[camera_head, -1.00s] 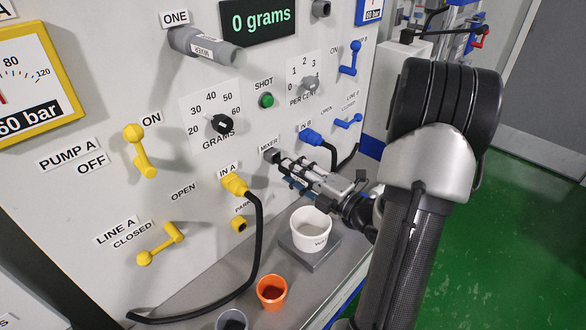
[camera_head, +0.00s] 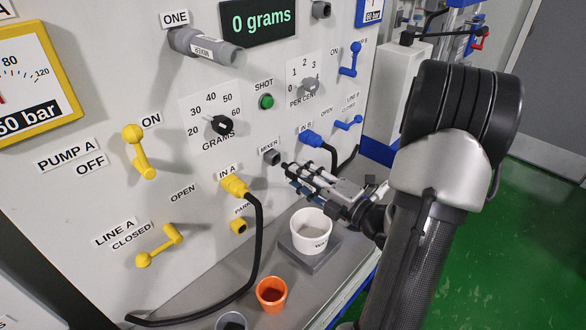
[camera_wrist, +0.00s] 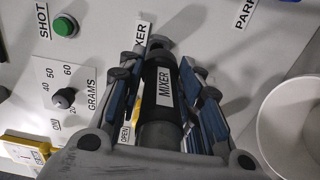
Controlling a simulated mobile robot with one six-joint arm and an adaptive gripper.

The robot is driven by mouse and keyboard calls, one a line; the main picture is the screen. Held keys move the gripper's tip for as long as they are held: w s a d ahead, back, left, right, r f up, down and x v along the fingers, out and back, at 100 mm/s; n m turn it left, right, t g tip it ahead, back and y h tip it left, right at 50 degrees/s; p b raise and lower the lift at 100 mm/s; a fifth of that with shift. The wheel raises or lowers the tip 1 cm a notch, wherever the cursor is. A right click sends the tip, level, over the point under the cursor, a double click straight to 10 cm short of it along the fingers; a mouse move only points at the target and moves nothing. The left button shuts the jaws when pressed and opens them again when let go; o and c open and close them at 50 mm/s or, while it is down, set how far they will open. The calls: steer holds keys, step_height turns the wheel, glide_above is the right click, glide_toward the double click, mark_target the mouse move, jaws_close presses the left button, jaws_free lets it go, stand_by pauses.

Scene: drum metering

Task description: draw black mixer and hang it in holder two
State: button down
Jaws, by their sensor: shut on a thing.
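The black mixer (camera_wrist: 158,125), with a white MIXER label along it, lies lengthwise between the fingers in the wrist view. My gripper (camera_wrist: 164,95) is shut on it. In the head view my gripper (camera_head: 308,180) is right of and a little below the MIXER socket (camera_head: 270,157), apart from the panel. The mixer is hard to make out between the fingers there. A grey mixer (camera_head: 207,46) hangs in the holder labelled ONE. Another grey holder (camera_head: 321,9) shows at the top edge, empty as far as I see; its label is out of view.
A white cup (camera_head: 311,232) stands on a grey scale (camera_head: 308,258) below my gripper. An orange cup (camera_head: 271,294) stands nearer. Plugged hoses, yellow (camera_head: 234,185) and blue (camera_head: 311,138), flank the MIXER socket. Blue levers (camera_head: 350,58) stick out at the panel's right.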

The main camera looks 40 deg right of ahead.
steer(key=shift+s+d, duration=0.15)
steer(key=shift+s, duration=1.75)
